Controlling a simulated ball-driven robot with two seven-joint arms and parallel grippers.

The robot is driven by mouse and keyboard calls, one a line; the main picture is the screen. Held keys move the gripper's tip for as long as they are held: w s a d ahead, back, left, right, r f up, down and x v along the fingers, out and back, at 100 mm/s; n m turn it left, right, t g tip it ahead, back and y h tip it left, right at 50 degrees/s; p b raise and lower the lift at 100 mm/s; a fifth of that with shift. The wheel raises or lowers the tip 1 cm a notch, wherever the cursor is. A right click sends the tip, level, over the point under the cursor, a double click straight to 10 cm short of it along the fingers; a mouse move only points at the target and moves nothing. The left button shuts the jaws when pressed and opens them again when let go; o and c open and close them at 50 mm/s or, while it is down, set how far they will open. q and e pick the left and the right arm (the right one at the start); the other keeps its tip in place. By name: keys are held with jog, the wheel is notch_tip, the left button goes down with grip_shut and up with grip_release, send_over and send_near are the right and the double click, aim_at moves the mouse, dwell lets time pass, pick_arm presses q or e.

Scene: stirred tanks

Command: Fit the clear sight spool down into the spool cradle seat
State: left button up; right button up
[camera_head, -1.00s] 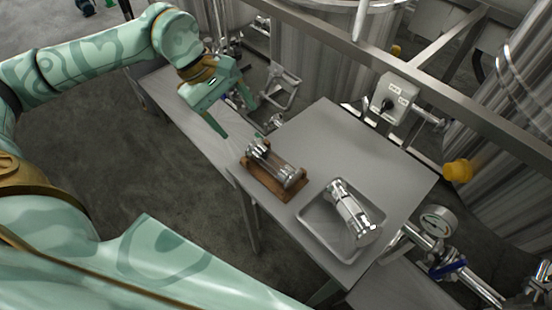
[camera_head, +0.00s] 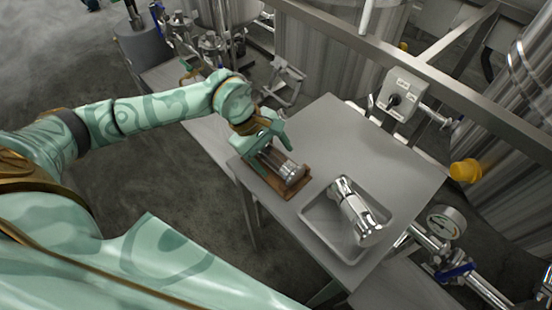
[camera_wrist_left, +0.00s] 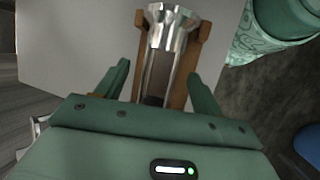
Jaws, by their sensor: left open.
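The clear sight spool (camera_head: 281,165) has shiny metal end flanges and a see-through middle. It lies lengthwise in the brown wooden spool cradle (camera_head: 270,186) on the grey table; I cannot tell whether it is fully down in the seat. My left gripper (camera_head: 268,152) is over the far end of the spool, with its fingers open to either side, and hides that end. In the left wrist view the spool (camera_wrist_left: 172,35) runs between the open fingers (camera_wrist_left: 160,78), with gaps on both sides, and the cradle (camera_wrist_left: 203,40) shows beyond it. My right gripper is not in view.
A metal tray (camera_head: 311,222) right of the cradle holds another shiny metal cylindrical fitting (camera_head: 355,211). The table top (camera_head: 335,135) behind them is clear. A rail (camera_head: 430,75), a switch box (camera_head: 400,95) and a gauge (camera_head: 446,222) stand past the table's edges.

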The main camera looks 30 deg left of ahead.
pick_arm(q)
jog(key=shift+f, duration=0.1)
jog(key=c, duration=1.1)
jog(key=shift+c, duration=1.3)
